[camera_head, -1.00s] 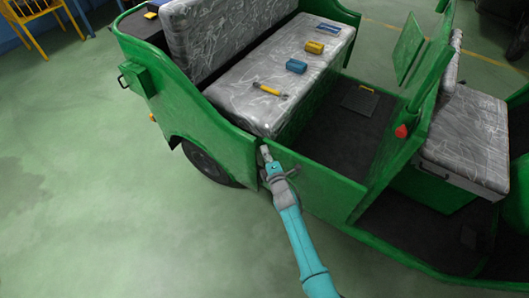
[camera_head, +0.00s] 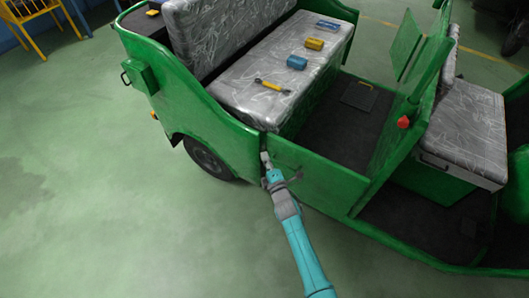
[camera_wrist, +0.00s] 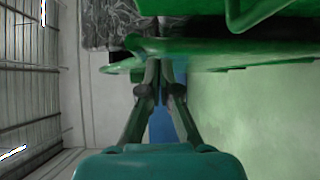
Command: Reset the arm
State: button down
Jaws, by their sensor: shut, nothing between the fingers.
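My arm reaches up from the bottom of the head view, and my gripper (camera_head: 265,157) is at the side of the green rickshaw (camera_head: 310,172), by the gap between its rear body and low side panel. In the wrist view my gripper (camera_wrist: 160,68) has its fingertips close together with nothing between them. The tips overlap the rickshaw's green edge (camera_wrist: 200,46) there. Whether they touch it, I cannot tell.
The rear seat (camera_head: 240,97) holds a yellow-and-blue tool (camera_head: 272,86), a blue block (camera_head: 297,62), a yellow block (camera_head: 314,44) and a blue item (camera_head: 328,25). A red knob (camera_head: 404,122) stands right of my gripper. Green floor (camera_head: 90,200) is clear at left.

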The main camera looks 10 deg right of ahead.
jog(key=s, duration=0.7)
jog(key=shift+d, duration=0.35)
jog(key=shift+s, duration=0.1)
jog(key=s+d+m+h, duration=0.1)
jog(key=s+d+m, duration=0.2)
jog(key=s, duration=0.6)
jog(key=s+d+r+m+g+h, duration=0.1)
jog(key=s+d+m, duration=0.15)
jog(key=s, duration=0.65)
jog(key=s+d+m, duration=0.2)
jog(key=s+m, duration=0.2)
jog(key=s, duration=0.5)
jog(key=s+d+r+m+h, duration=0.1)
jog(key=s+d+r+m, duration=0.1)
jog(key=s+r+m, duration=0.3)
jog(key=s+d+r+m+g+h, duration=0.1)
jog(key=s+r+m, duration=0.5)
jog(key=s+r, duration=0.7)
jog(key=shift+s+d+r+g, duration=0.15)
jog(key=shift+s+d+g, duration=0.25)
jog(key=shift+s, duration=0.75)
